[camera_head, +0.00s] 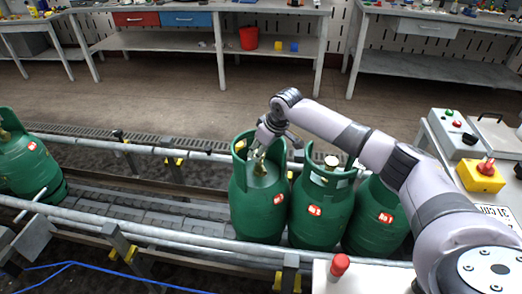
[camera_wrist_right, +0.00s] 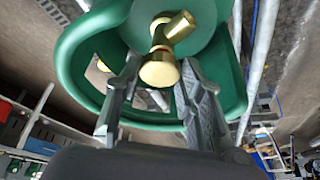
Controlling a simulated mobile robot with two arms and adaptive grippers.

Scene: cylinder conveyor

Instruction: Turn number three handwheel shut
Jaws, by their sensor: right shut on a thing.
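Green gas cylinders stand in a row on the conveyor. My right gripper (camera_head: 264,148) reaches down inside the collar of the left cylinder of the near group (camera_head: 258,205). In the wrist view its two fingers stand on either side of a brass handwheel (camera_wrist_right: 160,72) on the brass valve (camera_wrist_right: 172,32), and the gripper is shut on it. The green collar (camera_wrist_right: 88,70) curves around the fingers. The red-and-white label (camera_head: 259,168) on this cylinder is too small to read surely. My left gripper is not in view.
Beside it stand a middle cylinder (camera_head: 314,225) and a right one (camera_head: 372,225), partly behind my right arm. Another cylinder (camera_head: 30,160) is at far left. Metal rails (camera_head: 150,232) flank the conveyor. A control box (camera_head: 455,135) and a yellow switch box (camera_head: 480,177) are at right.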

